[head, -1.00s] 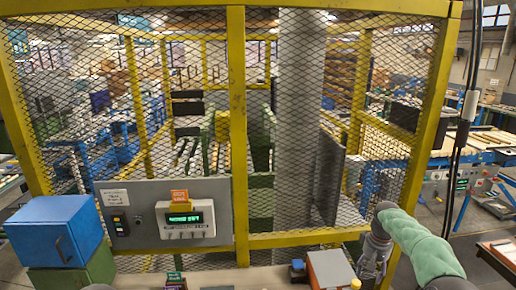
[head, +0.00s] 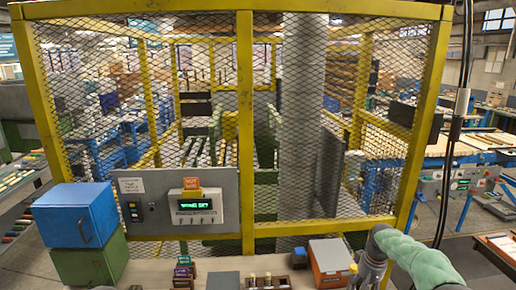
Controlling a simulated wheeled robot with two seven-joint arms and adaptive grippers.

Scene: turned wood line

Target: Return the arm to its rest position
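My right arm comes in from the right edge in a pale green sleeve. I see no object clearly held there. My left gripper is not in view.
A bench (head: 150,272) runs along the bottom with small dark racks and blocks. A blue cabinet (head: 75,215) stands on a green box (head: 90,262) at left. A grey control panel (head: 150,210) and yellow-framed mesh fence (head: 245,130) stand behind.

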